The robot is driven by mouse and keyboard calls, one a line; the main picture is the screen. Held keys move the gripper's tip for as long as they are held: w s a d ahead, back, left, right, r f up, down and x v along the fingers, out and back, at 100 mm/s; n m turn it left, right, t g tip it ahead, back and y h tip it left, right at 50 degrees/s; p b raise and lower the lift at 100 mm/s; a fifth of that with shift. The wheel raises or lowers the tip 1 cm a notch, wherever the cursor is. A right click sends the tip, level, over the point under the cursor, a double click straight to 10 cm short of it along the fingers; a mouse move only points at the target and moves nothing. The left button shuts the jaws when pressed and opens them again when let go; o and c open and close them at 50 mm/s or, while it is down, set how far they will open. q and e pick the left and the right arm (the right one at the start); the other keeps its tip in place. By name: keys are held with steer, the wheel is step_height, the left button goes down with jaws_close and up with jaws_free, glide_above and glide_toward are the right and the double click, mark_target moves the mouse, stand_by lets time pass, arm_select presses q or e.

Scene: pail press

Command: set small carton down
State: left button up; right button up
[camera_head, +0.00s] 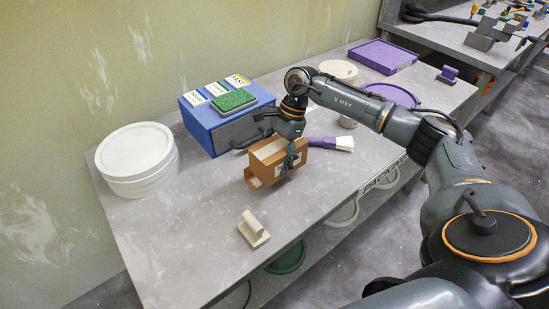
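A small brown carton (264,157) is on or just above the grey bench, near its middle. It looks tilted, with a pale strip on its top and an orange-brown flap or side at its lower left. My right gripper (279,152) reaches down over it from above. One finger lies against the carton's near side and the other passes behind it, so the gripper appears shut on the carton. Whether the carton's underside touches the bench is hard to tell. My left gripper is not in view.
A purple-handled brush (331,143) lies to the right. A white pail lid stack (136,160) stands left, and a small beige press tool (253,231) in front. The bench (190,225) is clear at front left.

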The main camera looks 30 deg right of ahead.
steer(key=shift+f, duration=0.35)
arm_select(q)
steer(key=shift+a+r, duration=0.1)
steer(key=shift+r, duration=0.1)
arm_select(e)
steer(key=shift+f, duration=0.15)
steer(key=shift+s+f+b, duration=0.25)
steer(key=shift+f+b, duration=0.4)
steer(key=shift+b, duration=0.15)
steer(key=o, duration=1.3)
steer(key=shift+c, duration=0.2)
steer(key=shift+o, duration=0.9)
steer(key=shift+w, duration=0.15)
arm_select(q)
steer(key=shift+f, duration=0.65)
